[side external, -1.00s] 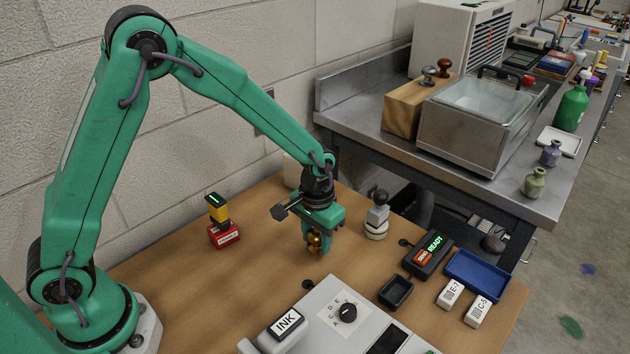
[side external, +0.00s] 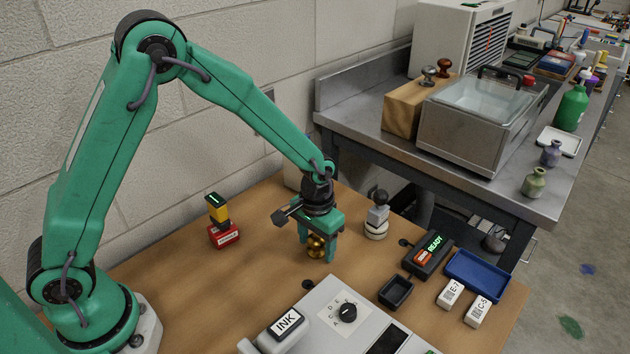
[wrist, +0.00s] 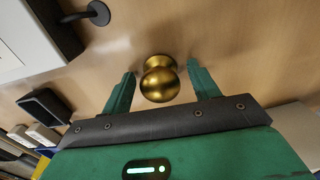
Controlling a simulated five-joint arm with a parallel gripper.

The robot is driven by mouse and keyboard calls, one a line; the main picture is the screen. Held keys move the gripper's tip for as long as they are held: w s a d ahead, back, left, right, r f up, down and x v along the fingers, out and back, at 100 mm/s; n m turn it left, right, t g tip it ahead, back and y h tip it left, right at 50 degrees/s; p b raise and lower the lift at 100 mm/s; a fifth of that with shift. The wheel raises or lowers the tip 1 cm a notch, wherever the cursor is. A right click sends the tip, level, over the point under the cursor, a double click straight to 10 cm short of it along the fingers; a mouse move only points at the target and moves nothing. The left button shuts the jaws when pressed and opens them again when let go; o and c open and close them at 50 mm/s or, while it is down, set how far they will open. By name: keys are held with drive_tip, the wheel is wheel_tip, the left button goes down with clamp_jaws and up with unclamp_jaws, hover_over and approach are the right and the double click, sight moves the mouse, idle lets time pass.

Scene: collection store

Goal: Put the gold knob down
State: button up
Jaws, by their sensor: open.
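The gold knob (side external: 315,246) stands upright on the brown tabletop (side external: 262,262). My gripper (side external: 317,250) is low over it, with a green finger on either side. In the wrist view the gold knob (wrist: 159,80) sits between the two spread fingertips of my gripper (wrist: 160,84), with a visible gap on both sides. The jaws are open and hold nothing. In the side external view a finger partly covers the knob.
A grey device with a dial (side external: 346,312) and an INK block (side external: 286,323) stands in front. A black tray (side external: 395,291) and blue tray (side external: 476,274) lie further right.

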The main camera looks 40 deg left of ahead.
sight(316, 237)
wheel_tip(316, 237, up, 12)
drive_tip(key=shift+r, duration=0.15)
idle(0.7)
idle(0.5)
drive_tip(key=s+a+r+t, duration=0.2)
drive_tip(key=s+a+r, duration=0.3)
drive_tip(key=s, duration=0.4)
drive_tip(key=s+a+r+t, duration=0.3)
drive_tip(key=s+a+r, duration=0.3)
drive_tip(key=s, duration=0.4)
drive_tip(key=shift+s+r+t, duration=0.3)
drive_tip(key=shift+r, duration=0.2)
idle(0.6)
